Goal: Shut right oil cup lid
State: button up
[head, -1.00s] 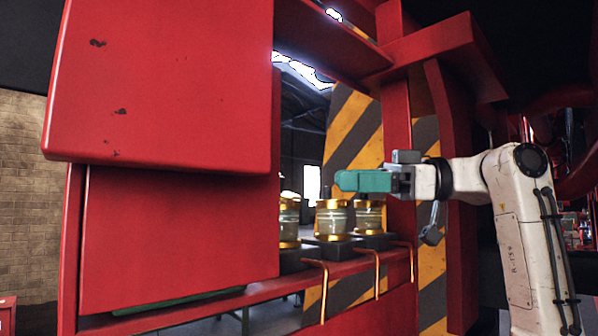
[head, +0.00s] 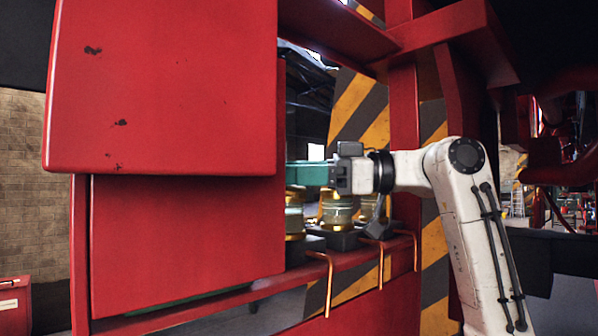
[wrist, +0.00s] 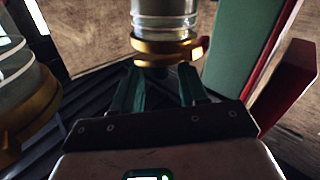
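The oil cups are glass with brass bands, on dark bases in a row on a red ledge. In the head view the left cup (head: 295,219) is partly behind the red panel. The middle cup (head: 339,211) stands below my wrist; the cup to its right is mostly hidden by my arm. My gripper (head: 305,173) has teal fingers and reaches left, above the left cup. In the wrist view my gripper (wrist: 160,82) has its fingers apart with nothing between them. A cup (wrist: 165,28) lies just beyond the tips; another cup (wrist: 22,88) is at left. I cannot tell the lids' state.
A large red panel (head: 160,90) fills the left, its edge close to my fingertips. Copper pipes (head: 328,285) hang in front of the red ledge (head: 258,291). A red post (head: 404,120) stands behind my wrist. A striped yellow-black panel (head: 355,105) is behind the cups.

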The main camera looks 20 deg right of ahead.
grip_shut()
jog(key=shift+r, duration=0.1)
jog(key=shift+w+r+m+p, duration=0.15)
jog(key=shift+m+p, duration=0.15)
jog(key=shift+p, duration=0.4)
jog(key=shift+w+m+g+h+p, duration=0.1)
jog(key=shift+m+g+h+p, duration=0.2)
jog(key=shift+h+p, duration=0.2)
jog(key=shift+w+a+f+m+g+h+p, duration=0.15)
jog(key=shift+f+m+g+h+p, duration=0.2)
jog(key=shift+f+m, duration=0.2)
jog(key=shift+f, duration=0.1)
jog(key=shift+o, duration=0.2)
grip_release()
